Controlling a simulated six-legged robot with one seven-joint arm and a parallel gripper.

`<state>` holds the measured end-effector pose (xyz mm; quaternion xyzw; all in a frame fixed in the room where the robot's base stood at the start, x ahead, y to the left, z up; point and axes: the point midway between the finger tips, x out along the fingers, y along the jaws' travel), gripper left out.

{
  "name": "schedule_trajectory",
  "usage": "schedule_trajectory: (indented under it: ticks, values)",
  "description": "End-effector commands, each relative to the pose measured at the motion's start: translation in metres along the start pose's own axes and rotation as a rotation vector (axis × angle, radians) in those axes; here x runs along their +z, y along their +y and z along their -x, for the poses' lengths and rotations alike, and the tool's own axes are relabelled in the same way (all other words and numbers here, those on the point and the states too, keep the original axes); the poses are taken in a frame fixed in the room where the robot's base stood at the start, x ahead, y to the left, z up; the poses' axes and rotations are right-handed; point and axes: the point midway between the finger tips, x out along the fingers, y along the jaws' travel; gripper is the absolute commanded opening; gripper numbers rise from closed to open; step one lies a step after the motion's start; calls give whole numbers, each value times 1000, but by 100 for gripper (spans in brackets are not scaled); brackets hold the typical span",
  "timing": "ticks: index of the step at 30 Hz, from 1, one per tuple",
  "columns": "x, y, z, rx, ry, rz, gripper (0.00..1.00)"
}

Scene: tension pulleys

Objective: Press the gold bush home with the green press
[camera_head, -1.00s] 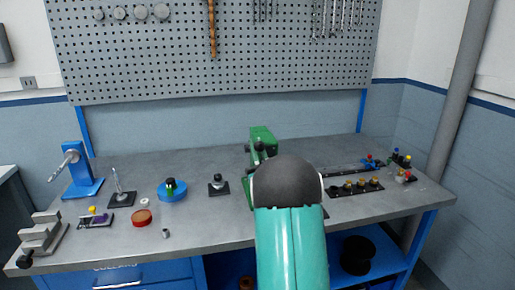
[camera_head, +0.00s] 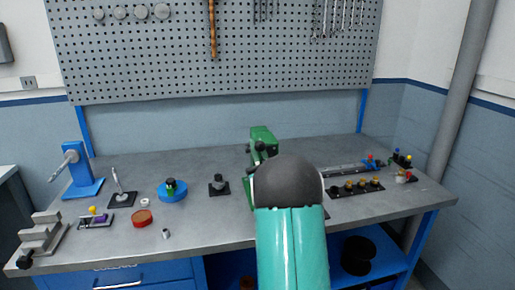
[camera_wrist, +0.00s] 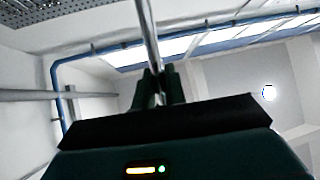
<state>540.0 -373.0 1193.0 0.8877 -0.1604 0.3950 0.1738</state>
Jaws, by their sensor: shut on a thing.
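The green press (camera_head: 262,138) stands on the bench, largely hidden behind my teal arm. My gripper is hidden behind the arm in the head view. In the wrist view my gripper (camera_wrist: 160,83) points up towards the ceiling. Its dark fingers are shut on a shiny metal rod (camera_wrist: 149,35), which looks like the press lever. Several gold pieces (camera_head: 362,185) sit on a black rack right of the press. I cannot see a bush under the press.
A blue round fixture (camera_head: 173,195), a red dish (camera_head: 141,218) and a small dark post (camera_head: 218,181) stand left of the press. A blue stand (camera_head: 82,175) is at the far left. The bench front between dish and arm is mostly clear.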

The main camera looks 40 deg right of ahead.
Motion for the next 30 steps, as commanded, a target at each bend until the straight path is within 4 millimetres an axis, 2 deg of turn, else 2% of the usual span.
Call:
schedule_trajectory:
  ticks: [1, 2, 5, 14, 19, 23, 30]
  values:
    - [8, -12, 4, -14, -21, -18, 0]
    - [8, -12, 4, -14, -21, -18, 17]
    - [7, -11, 4, -14, -19, -18, 34]
    - [4, -6, 2, -9, -10, -10, 34]
    - [4, -5, 12, -7, -11, -8, 34]
    - [4, -5, 33, -7, -12, -8, 34]
    - [4, -6, 87, -7, -15, -11, 34]
